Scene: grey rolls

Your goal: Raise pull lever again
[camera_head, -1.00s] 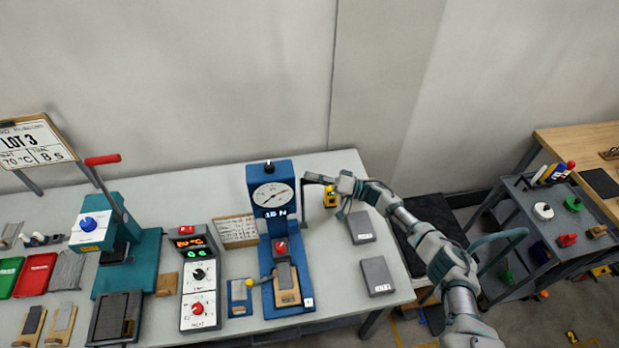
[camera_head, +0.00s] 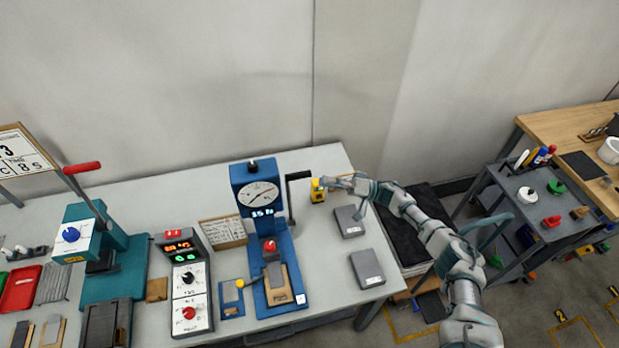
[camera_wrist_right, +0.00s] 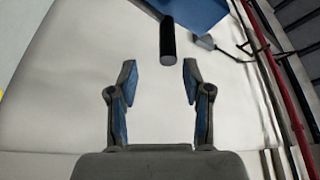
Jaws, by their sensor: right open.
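The pull lever is a dark crank on the right side of the blue gauge tester (camera_head: 277,250). Its arm stands upright and its black handle (camera_head: 298,175) points right, level with the dial. In the wrist view the round black handle (camera_wrist_right: 167,40) hangs ahead of the fingertips, slightly right of centre between them and apart from them. My right gripper (camera_head: 328,183) is to the right of the handle, with a gap. Its blue-padded fingers (camera_wrist_right: 160,78) are open and empty. My left gripper is not in view.
A yellow device (camera_head: 318,192) stands close by my right gripper. Two grey blocks (camera_head: 349,221) (camera_head: 367,268) lie on the table's right part. A teal press (camera_head: 112,265) with a red-handled lever and a control box (camera_head: 187,283) stand left. A tool cart (camera_head: 550,225) is at right.

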